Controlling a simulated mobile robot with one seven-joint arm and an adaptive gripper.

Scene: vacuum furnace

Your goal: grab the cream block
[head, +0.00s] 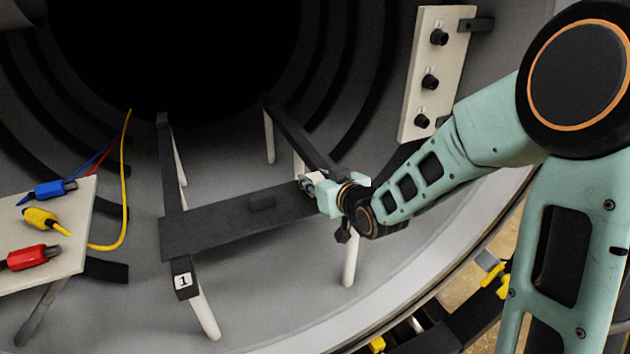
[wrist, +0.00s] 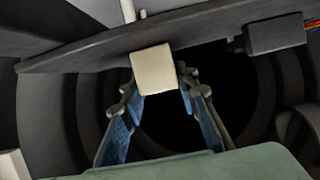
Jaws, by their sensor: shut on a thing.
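The cream block (wrist: 153,70) is a pale, square-faced piece in the wrist view. It sits between the tips of my gripper's two blue-padded fingers (wrist: 160,82), and the gripper is shut on it. The dark shelf plate (wrist: 95,50) runs right behind the block; I cannot tell whether the block touches it. In the head view my gripper (head: 311,182) is at the right end of the dark shelf plate (head: 225,226). The block is mostly hidden there by the fingers.
A panel with black knobs (head: 437,75) stands at upper right. A board (head: 50,265) with blue, yellow and red connectors is at left. White posts (head: 350,262) support the rack.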

